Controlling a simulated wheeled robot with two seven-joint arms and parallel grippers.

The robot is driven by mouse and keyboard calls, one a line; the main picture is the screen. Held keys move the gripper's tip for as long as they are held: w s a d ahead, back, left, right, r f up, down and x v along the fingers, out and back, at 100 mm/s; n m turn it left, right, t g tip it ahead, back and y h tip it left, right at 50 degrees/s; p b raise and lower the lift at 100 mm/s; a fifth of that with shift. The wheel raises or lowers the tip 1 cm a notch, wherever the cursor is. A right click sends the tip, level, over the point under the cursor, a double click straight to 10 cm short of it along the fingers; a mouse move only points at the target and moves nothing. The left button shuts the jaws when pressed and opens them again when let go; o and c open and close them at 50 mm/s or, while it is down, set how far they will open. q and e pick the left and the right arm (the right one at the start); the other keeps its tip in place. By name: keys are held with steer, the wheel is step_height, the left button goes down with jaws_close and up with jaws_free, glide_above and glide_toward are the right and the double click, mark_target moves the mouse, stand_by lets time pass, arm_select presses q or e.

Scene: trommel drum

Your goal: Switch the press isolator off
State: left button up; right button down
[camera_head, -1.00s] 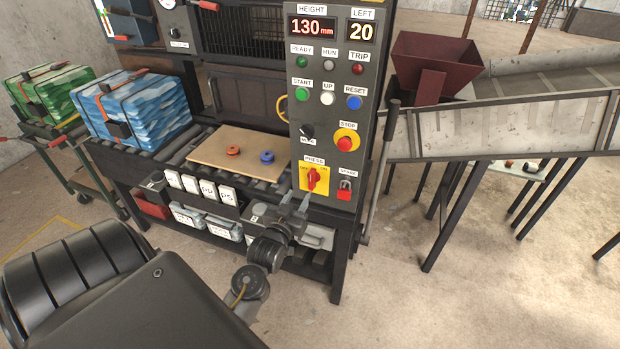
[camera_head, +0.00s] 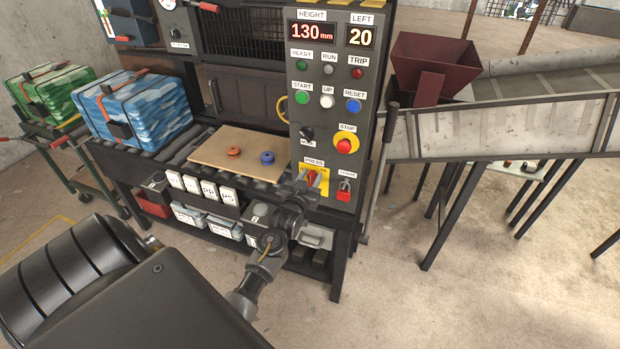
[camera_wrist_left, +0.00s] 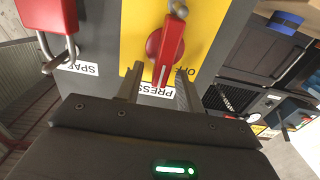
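The press isolator is a red rotary handle (camera_head: 311,178) on a yellow plate (camera_head: 324,192), low on the control panel. In the left wrist view the red handle (camera_wrist_left: 166,50) has a white mark at its end near the PRESS label, with OFF printed to the right of it. My left gripper (camera_head: 307,186) is in front of the isolator and partly covers it in the head view. In the left wrist view its two fingers (camera_wrist_left: 160,73) are apart, one on each side of the handle's marked end. I cannot tell whether they touch it. My right gripper is not in view.
A red padlock (camera_head: 344,190) hangs at the SPARE label beside the isolator. The red stop button (camera_head: 345,145) and other buttons sit above. A board (camera_head: 240,153) with an orange and a blue piece lies to the left. A lever (camera_head: 390,125) stands right of the panel.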

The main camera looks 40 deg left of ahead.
arm_select(q)
jaws_close()
steer(key=shift+n, duration=0.3)
steer(key=n, duration=0.2)
steer(key=a+n+p, duration=0.1)
steer(key=n, duration=0.3)
steer(key=shift+s+a+f+p, duration=0.2)
steer(key=shift+s+a+p, duration=0.05)
steer(key=shift+p, duration=0.15)
steer(key=shift+s+a+f+n+p, duration=0.15)
steer(key=shift+f+n+p, duration=0.25)
steer(key=shift+n, duration=1.5)
steer(key=shift+a+f+n+p, duration=0.2)
steer(key=shift+f+n+p, duration=0.15)
steer(key=shift+n, duration=1.55)
steer(key=shift+s+a+f+n+p, duration=0.1)
steer(key=shift+a+f+n+p, duration=0.2)
steer(key=shift+n, duration=1.6)
steer(key=shift+d+f, duration=0.15)
